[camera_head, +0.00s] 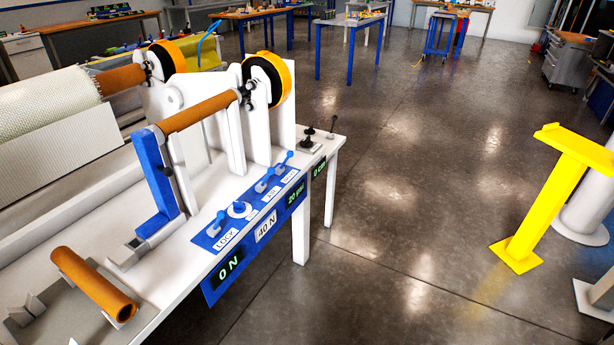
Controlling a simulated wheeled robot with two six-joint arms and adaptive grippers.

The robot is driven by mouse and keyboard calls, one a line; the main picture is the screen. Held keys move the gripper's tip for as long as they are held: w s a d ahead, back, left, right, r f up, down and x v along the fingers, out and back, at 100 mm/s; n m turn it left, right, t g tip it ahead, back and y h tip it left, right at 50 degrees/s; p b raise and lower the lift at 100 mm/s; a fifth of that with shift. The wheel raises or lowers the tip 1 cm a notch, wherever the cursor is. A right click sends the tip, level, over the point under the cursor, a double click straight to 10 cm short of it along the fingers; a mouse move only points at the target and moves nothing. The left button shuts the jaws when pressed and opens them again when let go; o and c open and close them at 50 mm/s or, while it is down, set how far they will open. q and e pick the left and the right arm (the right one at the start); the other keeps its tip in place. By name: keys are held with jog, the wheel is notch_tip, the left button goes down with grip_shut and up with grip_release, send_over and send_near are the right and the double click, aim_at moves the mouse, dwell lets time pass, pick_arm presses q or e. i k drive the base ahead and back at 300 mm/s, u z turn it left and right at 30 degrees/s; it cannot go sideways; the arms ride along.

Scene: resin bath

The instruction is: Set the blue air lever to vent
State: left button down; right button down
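A blue control panel (206,241) lies along the front edge of the white machine bench. A blue lever (266,181) stands on it, just behind a small white label that seems to read AIR. Another blue lever or handle part (284,162) is close to it on the right, by a further label too small to read. I cannot tell which setting the air lever is at. A blue lever (217,224) stands by the LOCK label at the panel's left, with a round white-and-blue dial (240,209) beside it. Neither of my grippers is in view.
Displays read 0 N (228,267), 40 N and 20 psi. Orange rollers (200,111) and a loose orange tube (95,284) are on the machine. A black-knobbed lever (308,134) stands at its right end. A yellow stand (545,200) is at right; open floor lies between.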

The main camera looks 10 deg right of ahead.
aim_at(271, 171)
jog(key=z, duration=0.3)
jog(key=i, duration=1)
jog(key=u, duration=0.15)
